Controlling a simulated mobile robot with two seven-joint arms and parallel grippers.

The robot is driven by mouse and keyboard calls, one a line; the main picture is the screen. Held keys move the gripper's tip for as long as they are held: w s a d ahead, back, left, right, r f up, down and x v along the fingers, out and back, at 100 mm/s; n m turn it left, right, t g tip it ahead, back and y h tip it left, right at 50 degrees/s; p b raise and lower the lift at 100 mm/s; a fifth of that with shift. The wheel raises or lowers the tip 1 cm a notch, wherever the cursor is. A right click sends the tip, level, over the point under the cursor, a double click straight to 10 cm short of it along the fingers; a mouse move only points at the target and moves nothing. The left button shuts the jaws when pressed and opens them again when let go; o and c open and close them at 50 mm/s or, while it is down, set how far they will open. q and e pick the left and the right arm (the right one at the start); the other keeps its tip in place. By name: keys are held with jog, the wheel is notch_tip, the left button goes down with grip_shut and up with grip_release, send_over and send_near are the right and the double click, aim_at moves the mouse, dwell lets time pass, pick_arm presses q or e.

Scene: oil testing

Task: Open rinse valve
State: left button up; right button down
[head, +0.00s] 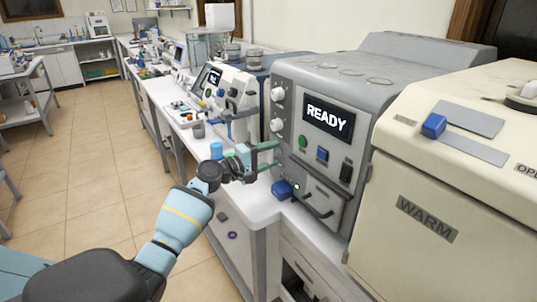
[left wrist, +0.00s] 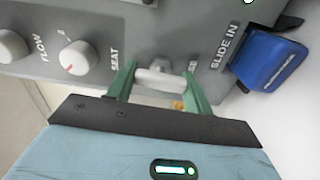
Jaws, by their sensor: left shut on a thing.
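The grey machine (head: 345,75) with a READY screen (head: 328,119) stands on the white bench. My left gripper (head: 277,154) reaches its left front side in the head view. In the left wrist view its green fingers (left wrist: 160,72) are shut on a pale, rounded valve handle (left wrist: 155,79) on the grey panel. A label beside it is partly hidden by a finger; only its end, "SE", shows. Knobs marked FLOW (left wrist: 10,46) and SEAT (left wrist: 78,57) sit to the left. In the head view the handle is hidden by my gripper. My right gripper is not in view.
A blue block (left wrist: 272,62) by the SLIDE IN label is close right of the fingers; it also shows in the head view (head: 282,189). A drawer handle (head: 318,207) juts out. A cream WARM cabinet (head: 445,195) stands right. The floor (head: 100,150) is clear.

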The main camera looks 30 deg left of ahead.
pick_arm(q)
jog(key=shift+n, duration=0.4)
jog(key=o, duration=1)
jog(key=shift+s, duration=0.15)
jog(key=shift+v, duration=3.8)
